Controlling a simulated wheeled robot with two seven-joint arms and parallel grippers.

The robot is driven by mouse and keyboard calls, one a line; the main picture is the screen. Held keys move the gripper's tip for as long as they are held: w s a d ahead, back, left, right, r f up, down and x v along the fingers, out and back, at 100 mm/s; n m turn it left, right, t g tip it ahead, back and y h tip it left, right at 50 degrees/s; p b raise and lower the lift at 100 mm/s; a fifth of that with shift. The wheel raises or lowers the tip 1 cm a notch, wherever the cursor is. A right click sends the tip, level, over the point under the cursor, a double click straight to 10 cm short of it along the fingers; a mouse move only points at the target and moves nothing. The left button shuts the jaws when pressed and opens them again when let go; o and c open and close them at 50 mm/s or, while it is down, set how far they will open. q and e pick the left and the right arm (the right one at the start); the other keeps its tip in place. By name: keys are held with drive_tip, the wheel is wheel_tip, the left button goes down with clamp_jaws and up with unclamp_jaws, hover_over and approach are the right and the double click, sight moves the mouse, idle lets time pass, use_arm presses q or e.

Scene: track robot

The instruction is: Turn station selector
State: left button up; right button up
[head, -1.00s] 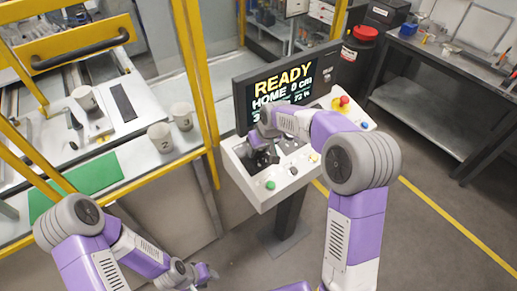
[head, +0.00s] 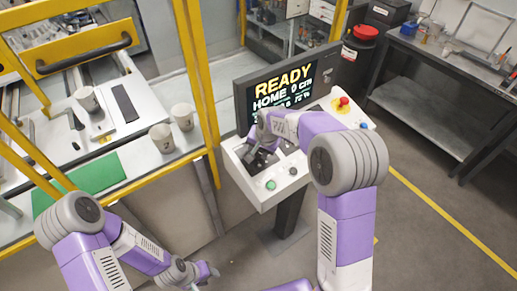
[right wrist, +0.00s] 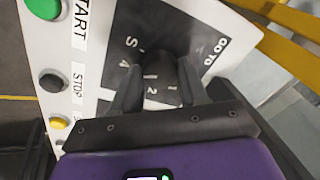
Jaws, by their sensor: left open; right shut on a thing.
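The station selector is a dark knob (right wrist: 162,72) on a black plate of the white control panel (right wrist: 105,15). In the right wrist view the plate shows "GO TO" and station figures such as 2 and 4, partly hidden by the fingers. My right gripper (right wrist: 158,82) is shut on the knob, one finger on each side. In the head view my right gripper (head: 256,158) is over the panel's left part, and the knob is hidden there. My left gripper (head: 207,273) is open and empty, low in front of the yellow-framed cell.
A green START button (right wrist: 43,8) and a dark STOP button (right wrist: 52,82) are beside the selector plate. A screen (head: 285,90) reading "READY HOME 0 cm" stands behind the panel. A red mushroom button (head: 343,102) is at its right. Cups (head: 161,138) stand in the cell.

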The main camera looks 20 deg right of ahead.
sight(262, 163)
drive_tip(key=shift+m, duration=0.4)
drive_tip(key=o, duration=1.1)
drive_tip(key=shift+c, duration=0.2)
drive_tip(key=shift+r, duration=0.1)
drive_tip(key=v, duration=0.7)
drive_tip(key=shift+r+p, duration=0.2)
drive_tip(key=shift+p, duration=0.1)
drive_tip(key=shift+s+f, duration=0.1)
drive_tip(key=shift+s, duration=0.05)
